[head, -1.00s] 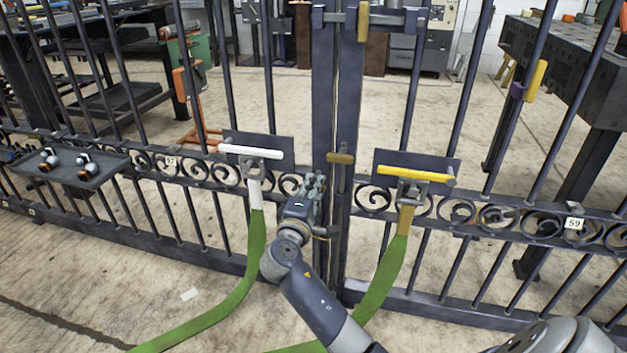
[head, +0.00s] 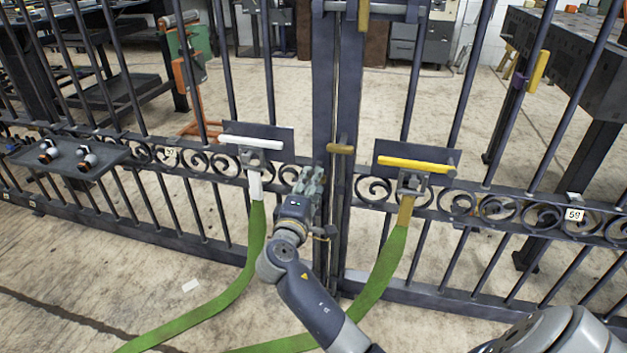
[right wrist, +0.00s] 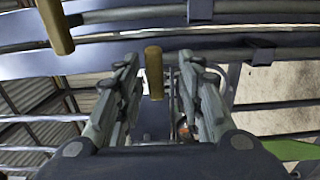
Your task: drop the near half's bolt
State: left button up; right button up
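A dark metal gate (head: 322,100) with two halves meets at the middle of the head view. A short brass bolt handle (head: 340,149) sticks out at the meeting posts, at mid height. My right gripper (head: 313,178) is just below and left of it. In the right wrist view a brass handle (right wrist: 154,72) shows between the spread fingers of that gripper (right wrist: 157,88), with gaps on both sides. Whether it lies between the tips or beyond them I cannot tell. A higher brass handle (head: 363,12) sits at the top. The bolt's lower end is hidden. My left gripper is not in view.
A white handle (head: 250,142) is on the left half and a yellow handle (head: 415,165) on the right half, each with a green strap hanging down. A yellow grip (head: 538,70) is at right. A dark shelf (head: 115,156) with small knobs hangs at left.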

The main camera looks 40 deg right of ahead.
jog(key=v, duration=1)
jog(key=shift+d, duration=0.1)
